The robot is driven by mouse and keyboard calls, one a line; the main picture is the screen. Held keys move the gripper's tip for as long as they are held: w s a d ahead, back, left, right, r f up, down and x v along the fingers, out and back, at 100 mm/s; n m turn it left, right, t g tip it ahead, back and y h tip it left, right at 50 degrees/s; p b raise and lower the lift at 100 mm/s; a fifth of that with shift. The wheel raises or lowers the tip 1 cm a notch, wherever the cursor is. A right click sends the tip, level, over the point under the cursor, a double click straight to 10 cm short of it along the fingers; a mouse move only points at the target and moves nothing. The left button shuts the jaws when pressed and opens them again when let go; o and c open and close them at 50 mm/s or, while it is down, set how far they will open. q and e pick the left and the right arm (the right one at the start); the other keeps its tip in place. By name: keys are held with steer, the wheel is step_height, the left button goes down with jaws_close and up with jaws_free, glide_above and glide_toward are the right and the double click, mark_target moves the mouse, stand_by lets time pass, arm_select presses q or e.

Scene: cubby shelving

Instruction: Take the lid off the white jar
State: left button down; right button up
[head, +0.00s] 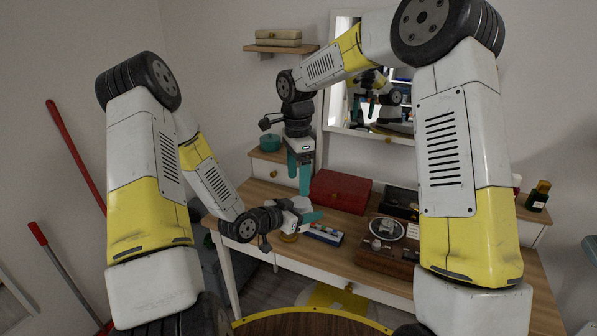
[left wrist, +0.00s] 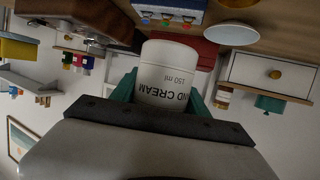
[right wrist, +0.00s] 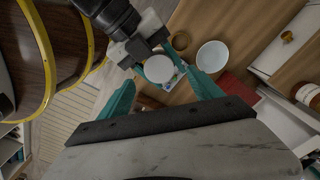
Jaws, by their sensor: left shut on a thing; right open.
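The white jar (left wrist: 166,70) is marked "ND CREAM 150 ml" and sits between the teal fingers of my left gripper (left wrist: 165,88), which is shut on it. It is held above the table in the head view (head: 301,203). The right wrist view shows its round white top (right wrist: 158,69) from above; I cannot make out a lid seam. My right gripper (head: 304,178) points down above the jar, open and empty. In the right wrist view its fingers (right wrist: 160,88) are spread near the jar's top, apart from it.
A white round dish (right wrist: 212,56) shows in the right wrist view. A mirror stands behind.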

mark_target(299, 202)
step_height(299, 202, down, 6)
steer(key=shift+f, duration=0.1)
stand_by(0.4)
steer(key=c, duration=1.5)
steer(key=shift+o, duration=0.2)
steer(key=n, duration=0.5)
steer(key=shift+n, duration=0.4)
steer(key=n, duration=0.4)
steer(key=shift+r, duration=0.2)
steer(key=o, duration=1.3)
steer(key=shift+o, duration=1.2)
steer(key=shift+s+d, duration=0.1)
